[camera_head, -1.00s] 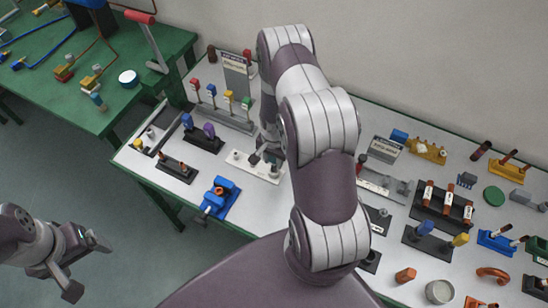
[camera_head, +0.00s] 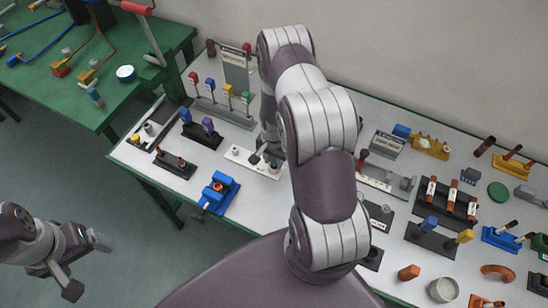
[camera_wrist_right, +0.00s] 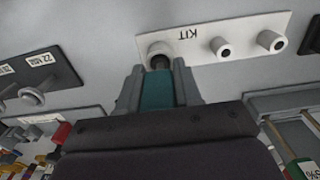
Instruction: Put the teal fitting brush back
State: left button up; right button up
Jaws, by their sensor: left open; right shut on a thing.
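The teal fitting brush (camera_wrist_right: 158,90) is between the fingers of my right gripper (camera_wrist_right: 157,78), which is shut on it. Its dark tip points at the leftmost round white socket (camera_wrist_right: 160,48) of the white KIT plate (camera_wrist_right: 193,42). The tip overlaps the socket's opening in this view; I cannot tell how deep it is. In the head view the white plate (camera_head: 239,156) lies on the bench, with my right gripper (camera_head: 270,156) over it, partly hidden by my arm. My left gripper (camera_head: 88,262) is open and empty, off the bench at the lower left.
A blue vise-like tool (camera_head: 219,193) stands near the bench's front edge. A black holder with blue and purple handles (camera_head: 202,132) is left of the plate. Two more sockets (camera_wrist_right: 222,47) on the KIT plate look empty. Several racks and fittings crowd the bench's right side.

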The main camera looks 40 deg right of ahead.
jog(key=shift+f, duration=0.25)
jog(key=o, duration=1)
jog(key=shift+r, duration=0.15)
notch_tip(320, 180, up, 12)
jog(key=shift+r+b, duration=0.25)
jog(key=shift+b, duration=0.95)
jog(key=shift+s+a+f+n, duration=0.15)
jog(key=shift+s+n, duration=0.2)
jog(key=shift+n, duration=0.35)
jog(key=s+a+r+n, duration=0.2)
jog(key=a+r+n, duration=0.1)
jog(key=a, duration=0.1)
jog(key=s+a+r+n+t, duration=0.1)
jog(key=s+a+r+n, duration=0.2)
jog(key=a+r+n, duration=0.1)
jog(key=s+a+r+n, duration=0.3)
jog(key=a+r+n, duration=0.1)
jog(key=a, duration=0.1)
jog(key=shift+a+b, duration=0.3)
jog(key=shift+a, duration=0.05)
